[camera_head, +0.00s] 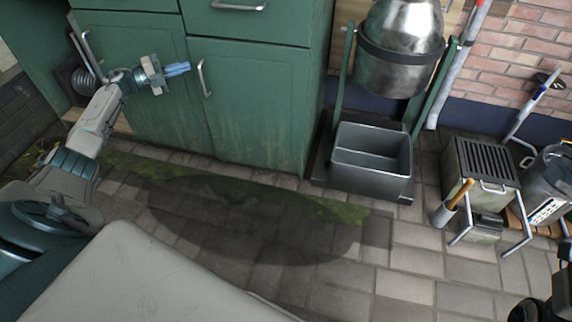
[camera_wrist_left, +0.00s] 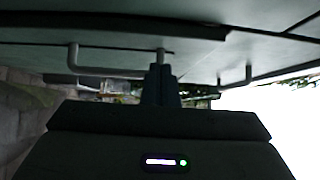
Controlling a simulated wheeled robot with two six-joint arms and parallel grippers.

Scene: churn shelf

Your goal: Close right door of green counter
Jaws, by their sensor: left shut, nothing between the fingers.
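The green counter (camera_head: 318,70) stands at the upper left of the head view. Its right door (camera_head: 258,100) has a bar handle (camera_head: 204,78) near its left edge and looks flush or nearly so. A second green door panel (camera_head: 150,105) is to its left, with a dark opening beside it. My left gripper (camera_head: 177,69) is shut and empty, in front of that left panel, its blue fingertips a little left of the right door's handle. In the left wrist view the shut fingers (camera_wrist_left: 161,84) point at dark panels with bar handles; contact cannot be told.
A grey metal bin (camera_head: 370,160) and a steel churn (camera_head: 400,45) stand right of the counter. A grated metal box (camera_head: 483,165) is farther right. The tiled floor (camera_head: 330,270) before the counter is clear, with a dark stain.

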